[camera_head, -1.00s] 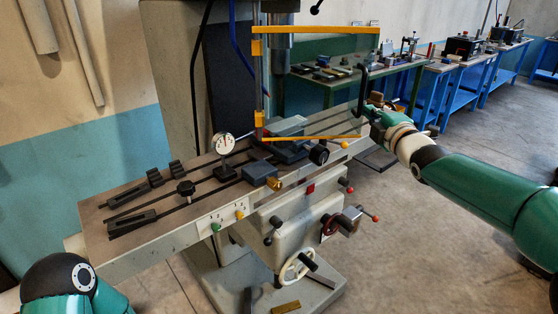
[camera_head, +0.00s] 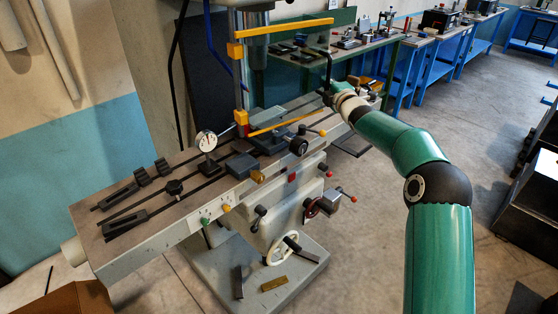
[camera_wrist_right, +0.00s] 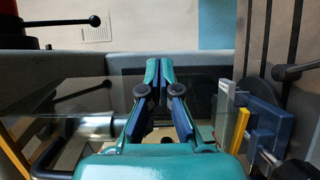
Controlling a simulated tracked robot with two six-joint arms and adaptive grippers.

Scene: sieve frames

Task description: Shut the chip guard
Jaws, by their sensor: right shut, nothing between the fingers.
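The chip guard is a clear panel with a yellow top bar (camera_head: 288,27) and a yellow bottom bar (camera_head: 284,124). It hangs from an upright post (camera_head: 240,85) with yellow brackets, over the milling table and its vise. A black upright handle (camera_head: 328,68) is at the guard's free right edge. My right gripper (camera_head: 326,94) is at the lower end of this handle, small and partly hidden. In the wrist view my right gripper (camera_wrist_right: 160,66) is shut and empty, with its fingers by the clear panel; contact cannot be told. My left gripper is out of view.
The milling table (camera_head: 135,248) carries a dial gauge (camera_head: 206,141) and several clamps to the left of the guard. Knobs and a handwheel (camera_head: 281,250) stick out below its front. Workbenches stand behind. Open floor lies to the right, with dark bins (camera_head: 525,215) at the far right.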

